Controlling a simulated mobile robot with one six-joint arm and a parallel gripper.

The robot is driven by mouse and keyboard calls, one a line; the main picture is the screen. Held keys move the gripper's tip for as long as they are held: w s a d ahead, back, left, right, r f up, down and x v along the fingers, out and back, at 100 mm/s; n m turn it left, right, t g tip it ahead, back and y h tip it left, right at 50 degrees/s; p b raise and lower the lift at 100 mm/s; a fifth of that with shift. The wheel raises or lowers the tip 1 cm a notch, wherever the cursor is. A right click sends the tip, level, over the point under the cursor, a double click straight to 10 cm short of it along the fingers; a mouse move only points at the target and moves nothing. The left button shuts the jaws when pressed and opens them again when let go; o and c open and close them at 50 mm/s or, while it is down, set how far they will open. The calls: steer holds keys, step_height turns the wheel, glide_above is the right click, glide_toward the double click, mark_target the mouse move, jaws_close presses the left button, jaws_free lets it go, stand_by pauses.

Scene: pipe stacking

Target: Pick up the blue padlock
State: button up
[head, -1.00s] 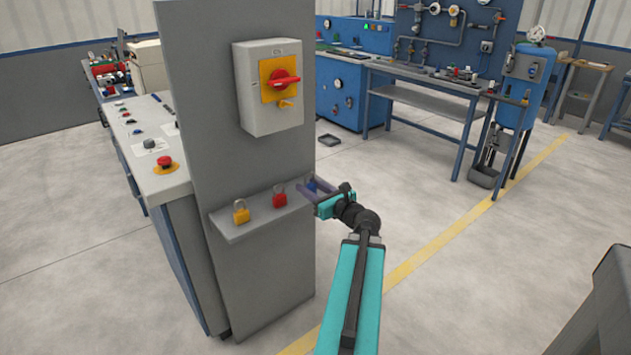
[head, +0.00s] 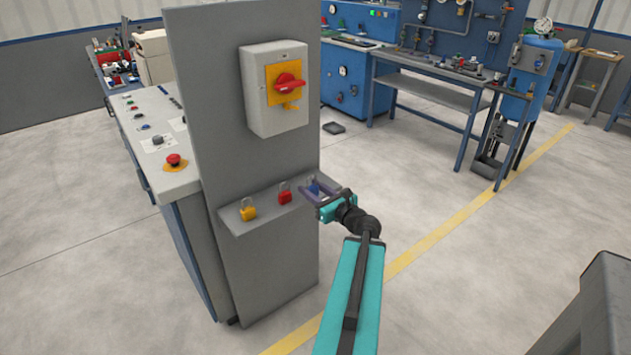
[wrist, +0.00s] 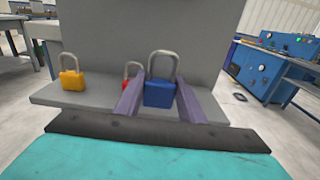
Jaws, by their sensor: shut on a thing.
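The blue padlock (wrist: 159,94) stands upright with its grey shackle on top, between the two purple fingers of my gripper (wrist: 158,100) in the wrist view. In the head view the blue padlock (head: 312,189) is partly hidden by my gripper (head: 318,190), at the right end of the grey shelf. My gripper is shut on the padlock's body. I cannot tell whether the padlock is touching the shelf or just above it.
A red padlock (head: 285,196) and a yellow padlock (head: 248,211) stand on the shelf (head: 262,217) to the left. Above is a switch box (head: 274,108) with a red handle on the grey panel (head: 215,120). Open floor lies to the right.

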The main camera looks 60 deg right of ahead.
steer(key=shift+s+a+r+p, duration=0.15)
steer(key=shift+a+p, duration=0.25)
steer(key=shift+p, duration=1.9)
steer(key=shift+s+a+r+p, duration=0.15)
steer(key=shift+a+p, duration=0.2)
steer(key=shift+p, duration=1.9)
steer(key=shift+s+a+f+p, duration=0.2)
steer(key=shift+a+f+p, duration=0.1)
steer(key=shift+p, duration=0.85)
steer(key=shift+r, duration=0.1)
steer(key=shift+w+a, duration=0.1)
